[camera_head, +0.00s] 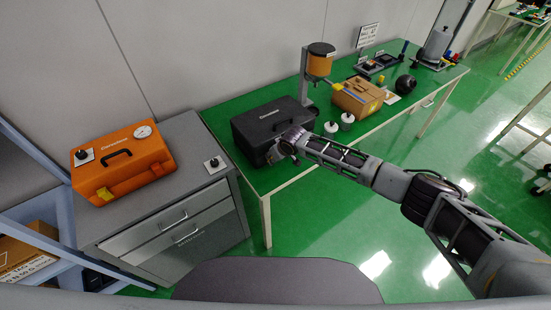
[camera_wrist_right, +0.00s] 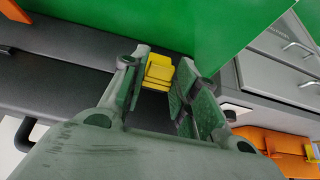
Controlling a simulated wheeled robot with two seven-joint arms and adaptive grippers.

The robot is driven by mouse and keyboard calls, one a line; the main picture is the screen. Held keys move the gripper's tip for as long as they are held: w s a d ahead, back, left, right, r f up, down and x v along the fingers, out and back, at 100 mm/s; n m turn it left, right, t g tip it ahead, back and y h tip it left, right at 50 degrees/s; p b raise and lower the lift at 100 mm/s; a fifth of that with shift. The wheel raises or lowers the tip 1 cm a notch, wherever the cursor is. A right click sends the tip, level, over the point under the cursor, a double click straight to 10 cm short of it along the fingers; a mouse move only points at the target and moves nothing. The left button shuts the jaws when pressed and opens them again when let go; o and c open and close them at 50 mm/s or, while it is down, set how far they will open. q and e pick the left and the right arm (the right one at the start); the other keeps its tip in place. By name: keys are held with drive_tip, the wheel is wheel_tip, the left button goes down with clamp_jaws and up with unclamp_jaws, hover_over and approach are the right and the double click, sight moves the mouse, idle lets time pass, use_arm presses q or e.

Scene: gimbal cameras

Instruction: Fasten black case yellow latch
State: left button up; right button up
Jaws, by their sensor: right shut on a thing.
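The black case (camera_head: 262,122) stands closed on the green table, with its handle on top. It also fills the left of the right wrist view (camera_wrist_right: 62,62). My right gripper (camera_head: 276,154) is at the case's front side. In the right wrist view, the yellow latch (camera_wrist_right: 158,70) of the black case sits between the fingertips of my right gripper (camera_wrist_right: 162,76), which is shut on it. In the head view the latch is hidden by the gripper; I cannot tell whether it is fastened. My left gripper is not in view.
An orange case (camera_head: 122,163) with yellow latches sits on the grey cabinet (camera_head: 185,215) at left. The green table edge is clear near the gripper.

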drive_tip(key=shift+w+r, duration=0.2)
idle(0.3)
drive_tip(key=o, duration=0.8)
drive_tip(key=shift+o, duration=0.5)
drive_tip(key=shift+f, duration=0.1)
drive_tip(key=shift+a, duration=0.1)
drive_tip(key=shift+s, duration=0.1)
drive_tip(key=shift+r, duration=0.2)
